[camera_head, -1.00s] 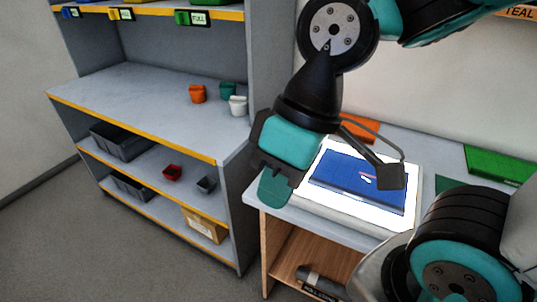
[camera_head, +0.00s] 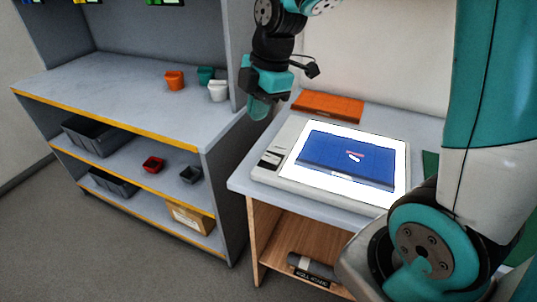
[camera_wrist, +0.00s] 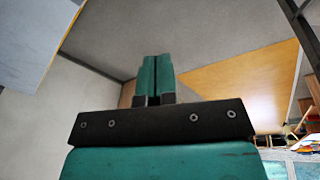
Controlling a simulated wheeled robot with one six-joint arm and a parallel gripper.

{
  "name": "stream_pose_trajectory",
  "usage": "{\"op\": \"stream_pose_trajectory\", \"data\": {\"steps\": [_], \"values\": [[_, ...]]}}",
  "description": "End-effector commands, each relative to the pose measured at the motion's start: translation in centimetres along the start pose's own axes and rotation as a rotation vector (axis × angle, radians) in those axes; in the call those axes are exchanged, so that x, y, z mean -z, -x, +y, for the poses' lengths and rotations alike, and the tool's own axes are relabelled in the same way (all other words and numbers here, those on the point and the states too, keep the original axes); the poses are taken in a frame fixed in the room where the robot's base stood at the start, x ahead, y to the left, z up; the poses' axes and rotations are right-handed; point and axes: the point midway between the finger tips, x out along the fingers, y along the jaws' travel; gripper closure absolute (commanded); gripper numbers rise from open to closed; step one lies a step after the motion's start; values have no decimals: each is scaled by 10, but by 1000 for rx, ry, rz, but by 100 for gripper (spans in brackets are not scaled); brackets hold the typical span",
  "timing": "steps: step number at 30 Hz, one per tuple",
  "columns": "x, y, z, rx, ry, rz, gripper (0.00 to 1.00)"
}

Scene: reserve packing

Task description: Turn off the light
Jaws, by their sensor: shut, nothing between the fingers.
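A flat light panel (camera_head: 287,178) lies on the small table, its white surface glowing brightly. A blue folder-like item (camera_head: 345,160) with a small pink and white mark lies on the lit surface. On the panel's left border is a small black and white switch (camera_head: 270,160); its exact position is too small to read. My gripper (camera_head: 258,109) is above and behind the panel's left side, near the shelf edge, apart from the switch. In the wrist view its teal fingers (camera_wrist: 154,75) are together with nothing between them.
An orange box (camera_head: 328,106) lies behind the panel. A grey shelf (camera_head: 110,90) on the left holds orange, teal and white cups (camera_head: 217,91) on top and dark bins (camera_head: 95,135) below. A dark roll (camera_head: 313,268) lies under the table.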

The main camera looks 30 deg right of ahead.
Motion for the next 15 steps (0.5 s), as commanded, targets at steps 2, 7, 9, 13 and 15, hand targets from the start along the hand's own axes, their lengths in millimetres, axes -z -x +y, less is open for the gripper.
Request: {"op": "stream_pose_trajectory", "data": {"steps": [2,7,9,13,15], "values": [[-33,-20,19,1,149,-32,100],[-82,-40,41,13,404,-81,100],[-93,-45,45,20,466,-92,100],[-103,-48,48,25,519,-101,100],[-103,-48,48,26,526,-101,100]]}}
